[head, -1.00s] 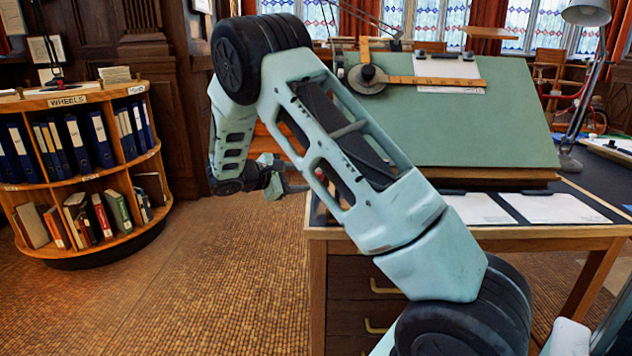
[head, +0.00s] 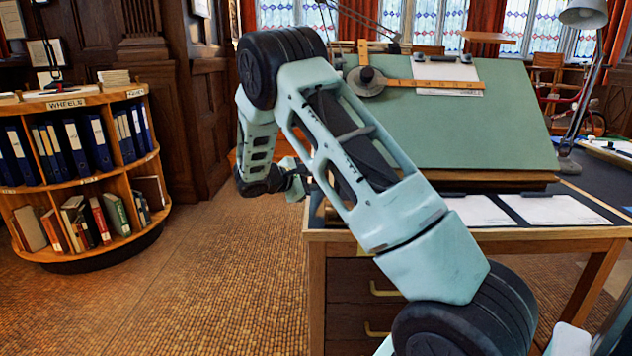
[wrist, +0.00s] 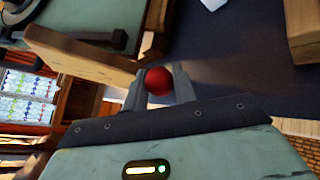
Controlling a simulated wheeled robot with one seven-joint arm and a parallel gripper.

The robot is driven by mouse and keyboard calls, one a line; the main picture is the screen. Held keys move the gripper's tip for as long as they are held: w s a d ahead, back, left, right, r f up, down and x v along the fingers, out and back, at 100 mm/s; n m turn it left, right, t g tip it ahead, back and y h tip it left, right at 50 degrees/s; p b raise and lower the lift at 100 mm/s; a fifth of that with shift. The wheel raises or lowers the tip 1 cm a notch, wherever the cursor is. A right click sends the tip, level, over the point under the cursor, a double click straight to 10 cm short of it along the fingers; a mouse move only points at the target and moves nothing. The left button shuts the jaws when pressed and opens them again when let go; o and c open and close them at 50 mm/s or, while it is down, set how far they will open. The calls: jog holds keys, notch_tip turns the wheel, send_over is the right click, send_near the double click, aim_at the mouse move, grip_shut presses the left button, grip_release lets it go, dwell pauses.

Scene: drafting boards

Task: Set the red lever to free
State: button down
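The red knob (wrist: 158,81) of the lever shows in the wrist view as a round ball. My gripper (wrist: 160,78) has one finger on each side of it, and the knob fills the gap between them. I cannot tell whether the fingers press on it or stand just clear. The lever's shaft and its marked positions are hidden. In the head view my gripper (head: 296,180) is at the left end of the desk, below the green drafting board (head: 480,120), partly behind my own arm. The knob is not visible there.
The wooden desk (head: 450,235) carries the tilted board and white sheets (head: 552,209). A wooden edge (wrist: 75,55) lies close to the left finger in the wrist view. A round bookshelf (head: 85,177) stands at left, with open floor between.

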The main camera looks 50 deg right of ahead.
jog(key=shift+r+p, duration=0.5)
jog(key=shift+p, duration=0.4)
jog(key=p, duration=0.1)
jog(key=r+y+p, duration=0.1)
jog(key=shift+w+d+n+p, duration=0.15)
jog(key=shift+d+n+p, duration=0.05)
jog(key=shift+n+p, duration=0.15)
jog(key=p, duration=0.2)
jog(key=r+n+y+p, duration=0.1)
jog(key=p, duration=0.2)
jog(key=shift+w+d+r+g, duration=0.1)
jog(key=shift+w+d+g, duration=0.2)
jog(key=shift+d+g, duration=0.1)
jog(key=shift+w+d+n+y+p, duration=0.1)
jog(key=shift+w+n+y+p, duration=0.3)
jog(key=shift+p, duration=0.6)
jog(key=shift+s, duration=0.2)
jog(key=c, duration=1.1)
grip_release()
jog(key=shift+c, duration=0.2)
